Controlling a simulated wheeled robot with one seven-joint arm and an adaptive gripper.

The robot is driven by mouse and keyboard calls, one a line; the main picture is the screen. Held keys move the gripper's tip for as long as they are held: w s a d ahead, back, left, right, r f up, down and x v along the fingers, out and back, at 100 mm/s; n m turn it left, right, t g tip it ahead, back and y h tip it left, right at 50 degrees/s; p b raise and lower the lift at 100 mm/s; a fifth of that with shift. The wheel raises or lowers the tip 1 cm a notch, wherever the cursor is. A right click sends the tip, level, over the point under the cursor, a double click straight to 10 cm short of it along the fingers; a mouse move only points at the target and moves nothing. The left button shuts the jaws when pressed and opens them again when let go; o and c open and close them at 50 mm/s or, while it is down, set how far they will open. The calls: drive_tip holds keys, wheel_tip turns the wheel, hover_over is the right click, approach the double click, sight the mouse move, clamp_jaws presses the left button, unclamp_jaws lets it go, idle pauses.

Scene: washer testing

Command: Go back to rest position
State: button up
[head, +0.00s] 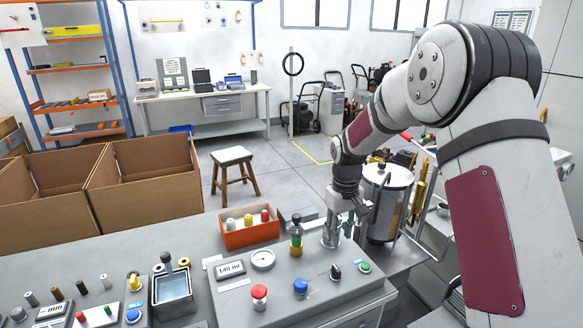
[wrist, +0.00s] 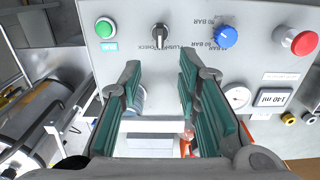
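My gripper (head: 348,218) is above the back right part of the grey test panel (head: 240,300), pointing down. In the wrist view my gripper (wrist: 160,95) has its two green-padded fingers spread apart, with nothing held between them. A metal cylinder fitting (head: 329,234) stands on the panel just left of the gripper in the head view; part of it shows by one finger in the wrist view (wrist: 140,100).
The panel carries a red button (head: 259,293), a blue knob (head: 300,287), a black knob (head: 336,271), a green button (head: 365,267) and a gauge (head: 263,260). An orange bin (head: 250,238) stands behind. A large metal tank (head: 388,200) is close right of my gripper.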

drive_tip(key=s+r+m+t, duration=0.2)
drive_tip(key=s+r, duration=1.2)
drive_tip(key=r, duration=0.4)
drive_tip(key=s+r+m+t, duration=0.1)
drive_tip(key=s+r+t, duration=0.2)
drive_tip(key=s, duration=1.7)
drive_tip(key=shift+s+r+m, duration=0.25)
drive_tip(key=shift+r+m, duration=0.05)
drive_tip(key=shift+r, duration=0.05)
